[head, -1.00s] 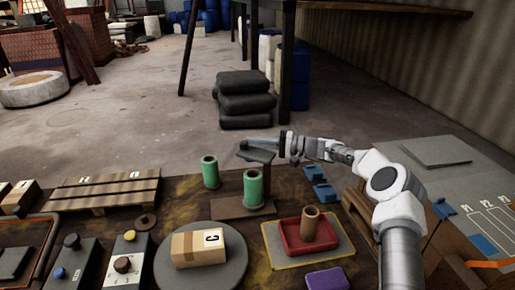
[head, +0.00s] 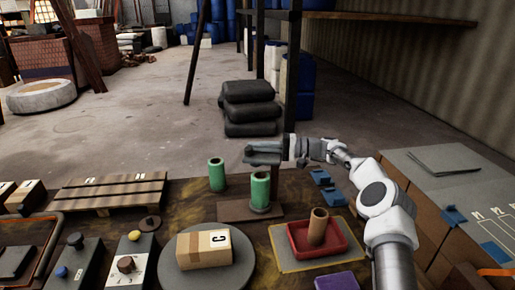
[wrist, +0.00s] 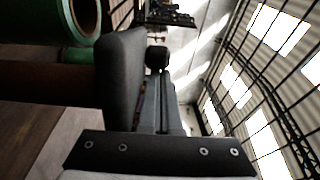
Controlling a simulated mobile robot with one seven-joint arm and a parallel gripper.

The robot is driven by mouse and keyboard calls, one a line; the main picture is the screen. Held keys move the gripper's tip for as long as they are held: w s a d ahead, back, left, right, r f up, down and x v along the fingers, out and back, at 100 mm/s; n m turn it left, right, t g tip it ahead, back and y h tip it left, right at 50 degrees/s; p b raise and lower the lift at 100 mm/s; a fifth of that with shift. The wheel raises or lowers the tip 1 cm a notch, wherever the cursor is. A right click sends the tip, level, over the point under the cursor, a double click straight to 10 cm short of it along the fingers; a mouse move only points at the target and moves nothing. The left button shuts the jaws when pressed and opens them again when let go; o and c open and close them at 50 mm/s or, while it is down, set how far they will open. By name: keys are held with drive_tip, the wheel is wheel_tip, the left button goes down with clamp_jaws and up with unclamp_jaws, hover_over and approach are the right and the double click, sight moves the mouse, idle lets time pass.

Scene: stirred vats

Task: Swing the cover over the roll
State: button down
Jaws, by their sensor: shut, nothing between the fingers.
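My gripper (head: 256,150) is shut and empty, held level above and behind the front green roll, pointing left. A dark flat piece (head: 263,160) shows just under the fingers. It may be the cover, but I cannot tell it surely from the fingers, nor whether they touch. In the wrist view, a green roll's open end (wrist: 80,18) is at top left, with a brown round bar (wrist: 45,82) below it.
A brown tube (head: 318,226) stands in a red tray (head: 296,243) at right. A carton (head: 204,249) sits on a grey round plate (head: 165,274). A slatted pallet (head: 108,191) and control boxes (head: 127,264) are at left. Blue clips (head: 321,177) lie right of the rolls.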

drive_tip(key=shift+s+a+n+g, duration=0.1)
drive_tip(key=shift+s+n+g, duration=0.1)
drive_tip(key=shift+n+g, duration=0.3)
idle(0.8)
